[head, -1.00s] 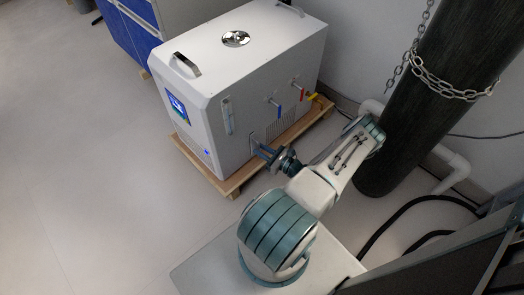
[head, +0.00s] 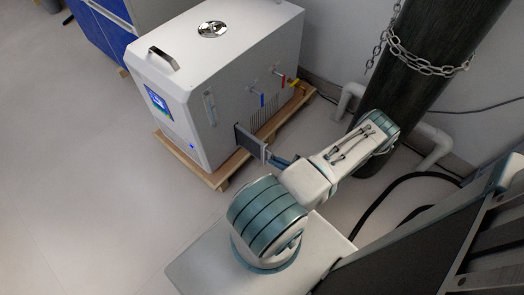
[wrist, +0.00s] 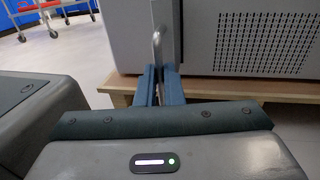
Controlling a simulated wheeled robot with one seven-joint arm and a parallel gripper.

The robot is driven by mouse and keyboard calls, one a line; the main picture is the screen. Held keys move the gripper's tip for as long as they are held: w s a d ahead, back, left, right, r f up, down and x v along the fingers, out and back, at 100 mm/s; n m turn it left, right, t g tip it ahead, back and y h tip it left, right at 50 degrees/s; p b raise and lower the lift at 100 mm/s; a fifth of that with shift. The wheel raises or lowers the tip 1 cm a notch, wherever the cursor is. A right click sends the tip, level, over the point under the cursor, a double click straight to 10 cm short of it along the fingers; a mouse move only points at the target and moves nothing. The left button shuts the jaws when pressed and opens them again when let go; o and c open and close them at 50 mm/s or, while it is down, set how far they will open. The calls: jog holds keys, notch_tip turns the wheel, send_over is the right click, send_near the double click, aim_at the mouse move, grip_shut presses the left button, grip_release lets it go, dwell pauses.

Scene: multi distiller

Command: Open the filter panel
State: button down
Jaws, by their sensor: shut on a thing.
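The white distiller (head: 240,70) stands on a wooden pallet. Its filter panel (head: 249,142), low on the side facing my arm, stands out from the body at an angle, swung open. In the wrist view the panel (wrist: 168,30) shows nearly edge-on, with a curved metal handle (wrist: 157,48) on it. My gripper (head: 272,160) is at the panel's outer edge; in the wrist view its blue fingers (wrist: 159,85) are shut on the handle. The opening behind the panel is mostly hidden.
The wooden pallet (head: 190,165) sticks out below the distiller. Blue and red valve handles (head: 262,100) are on the same side, beyond the panel. A dark chained cylinder (head: 430,60) stands at the right. Floor at the left is clear.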

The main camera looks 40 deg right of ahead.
jog(key=shift+a+b+v, duration=0.1)
jog(key=shift+a+v, duration=0.1)
jog(key=shift+v, duration=0.7)
jog(key=shift+a+b+v, duration=0.1)
jog(key=shift+a+v, duration=0.05)
jog(key=shift+v, duration=0.75)
jog(key=shift+a+b+v, duration=0.1)
jog(key=shift+a+v, duration=0.1)
jog(key=shift+v, duration=0.7)
jog(key=shift+s, duration=0.15)
jog(key=c, duration=1.6)
grip_release()
jog(key=shift+o, duration=0.2)
jog(key=p+v, duration=0.1)
jog(key=v, duration=1.2)
jog(key=shift+s, duration=0.4)
jog(key=shift+d+r, duration=0.1)
